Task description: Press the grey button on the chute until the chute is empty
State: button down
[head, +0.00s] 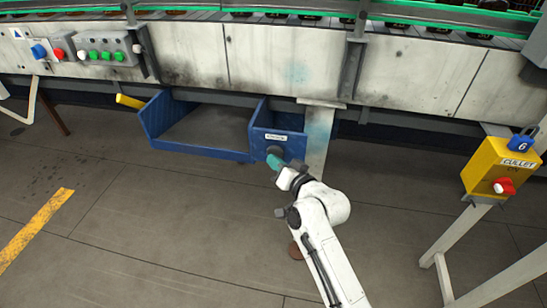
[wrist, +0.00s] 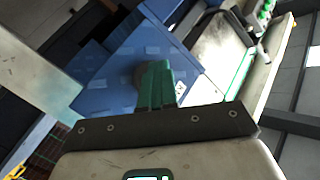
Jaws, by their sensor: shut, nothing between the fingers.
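The blue chute (head: 200,152) hangs under the conveyor in the head view, with a blue panel at its right end bearing a white label. I see no bottle in its open part. The grey button (head: 277,150) is on that panel, just below the label. My gripper (head: 274,161) has its green fingers shut and empty, with their tips at the button. In the wrist view the fingers (wrist: 157,82) point at the blue panel (wrist: 105,80) and partly hide the dark round button (wrist: 138,75). I cannot tell whether the tips touch it or press it in.
A conveyor (head: 290,58) with several bottles runs along the back. A yellow box (head: 500,167) with a red knob stands on a white frame at right. A control box (head: 105,48) is at upper left, and a yellow handle (head: 129,101) is left of the chute. The floor in front is open.

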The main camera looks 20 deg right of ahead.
jog(key=shift+s, duration=0.1)
jog(key=shift+s+a+p, duration=0.7)
jog(key=shift+s+p, duration=0.25)
jog(key=shift+s+a, duration=0.1)
jog(key=shift+s+a+p, duration=0.7)
jog(key=shift+s+p, duration=0.3)
jog(key=shift+p, duration=0.1)
jog(key=shift+s+a+p, duration=0.7)
jog(key=shift+s+p, duration=0.25)
jog(key=shift+p, duration=0.15)
